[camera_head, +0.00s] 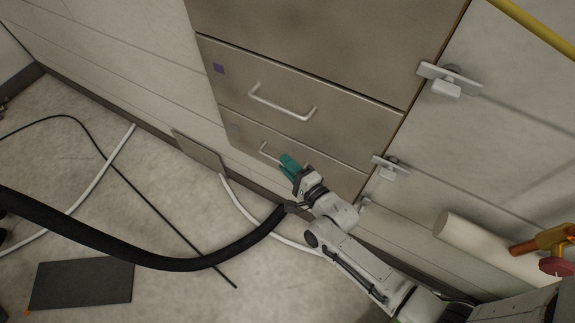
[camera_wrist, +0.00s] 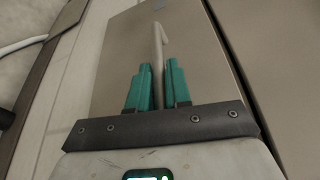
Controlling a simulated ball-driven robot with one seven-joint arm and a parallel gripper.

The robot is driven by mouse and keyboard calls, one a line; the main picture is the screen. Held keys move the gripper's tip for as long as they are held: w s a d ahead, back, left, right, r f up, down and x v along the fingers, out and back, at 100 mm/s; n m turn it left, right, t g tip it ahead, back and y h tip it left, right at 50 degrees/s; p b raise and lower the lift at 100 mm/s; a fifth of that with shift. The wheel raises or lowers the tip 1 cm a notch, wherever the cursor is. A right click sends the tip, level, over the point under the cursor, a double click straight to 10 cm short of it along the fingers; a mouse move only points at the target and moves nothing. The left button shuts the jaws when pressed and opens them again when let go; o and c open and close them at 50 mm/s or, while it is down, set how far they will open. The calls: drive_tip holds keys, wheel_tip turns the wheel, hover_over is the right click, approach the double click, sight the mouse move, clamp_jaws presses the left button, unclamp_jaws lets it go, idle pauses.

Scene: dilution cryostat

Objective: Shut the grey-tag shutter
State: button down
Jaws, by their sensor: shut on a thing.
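The lower brown panel (camera_head: 330,172) has a pale bar handle (camera_head: 264,150), which also shows in the wrist view (camera_wrist: 158,42). My gripper (camera_head: 287,161) has its teal fingers on either side of this handle, shut on it; the handle runs up between the fingers in the wrist view. The fingers hide part of the handle in the head view.
Above is another brown panel (camera_head: 335,112) with its own handle (camera_head: 282,103) and a purple tag (camera_head: 218,69). Latches (camera_head: 449,79) sit on the right wall. A thick black hose (camera_head: 150,258), pale cables and a dark floor plate (camera_head: 82,283) lie at left.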

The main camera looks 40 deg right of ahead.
drive_tip(key=shift+d+r, duration=0.1)
drive_tip(key=shift+d, duration=0.05)
drive_tip(key=c, duration=1.1)
unclamp_jaws()
drive_tip(key=shift+c, duration=0.2)
drive_tip(key=s+p, duration=0.1)
drive_tip(key=s, duration=0.9)
drive_tip(key=shift+s+a+r, duration=0.35)
drive_tip(key=shift+r, duration=0.05)
